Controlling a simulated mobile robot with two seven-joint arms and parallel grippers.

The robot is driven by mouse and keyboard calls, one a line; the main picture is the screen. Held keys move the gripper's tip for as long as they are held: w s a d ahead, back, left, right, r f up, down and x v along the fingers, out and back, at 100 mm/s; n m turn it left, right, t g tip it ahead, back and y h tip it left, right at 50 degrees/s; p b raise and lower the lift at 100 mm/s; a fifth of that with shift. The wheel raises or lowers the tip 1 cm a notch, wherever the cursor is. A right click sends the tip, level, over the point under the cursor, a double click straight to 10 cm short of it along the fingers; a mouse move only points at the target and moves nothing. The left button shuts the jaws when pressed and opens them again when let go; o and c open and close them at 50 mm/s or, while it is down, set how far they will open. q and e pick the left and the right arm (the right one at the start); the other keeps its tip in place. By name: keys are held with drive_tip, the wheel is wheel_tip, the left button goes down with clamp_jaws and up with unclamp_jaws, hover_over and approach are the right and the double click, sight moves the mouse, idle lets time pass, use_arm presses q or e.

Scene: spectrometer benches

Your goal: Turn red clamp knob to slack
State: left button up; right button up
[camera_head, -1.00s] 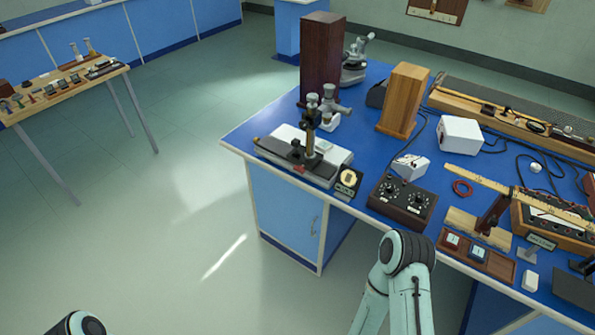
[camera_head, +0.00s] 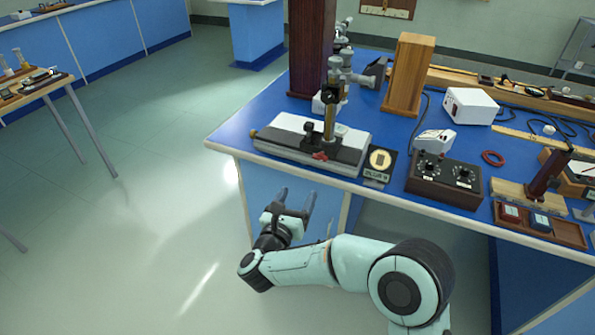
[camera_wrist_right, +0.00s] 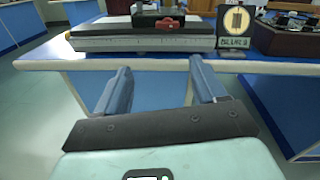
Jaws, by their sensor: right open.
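The red clamp knob (camera_head: 320,156) sits low on the front of the travelling microscope (camera_head: 331,110), at the foot of its brass column. In the right wrist view the red knob (camera_wrist_right: 167,23) shows near the top, right of centre. My right gripper (camera_head: 296,201) is open and empty in front of the bench edge, lower than the knob and apart from it. In the right wrist view its two fingers (camera_wrist_right: 157,80) are spread, pointing toward the bench front below the instrument. My left gripper does not show.
A small dark plaque with a round disc (camera_head: 379,166) stands right of the instrument. A dark dial box (camera_head: 445,180) is further right. A tall dark wooden block (camera_head: 311,50) stands behind.

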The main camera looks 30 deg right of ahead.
sight(319, 159)
drive_tip(key=w+d+m, duration=0.1)
drive_tip(key=w+d, duration=0.1)
drive_tip(key=d, duration=0.1)
drive_tip(key=w+d+r, duration=0.1)
drive_tip(key=w+d, duration=0.2)
drive_tip(key=d, duration=0.1)
drive_tip(key=w+d+m+h, duration=0.1)
drive_tip(key=w+d, duration=0.2)
drive_tip(key=shift+w+d+r+m+g, duration=0.2)
drive_tip(key=shift+r+m+g, duration=0.1)
drive_tip(key=shift+g, duration=0.1)
drive_tip(key=c, duration=1.1)
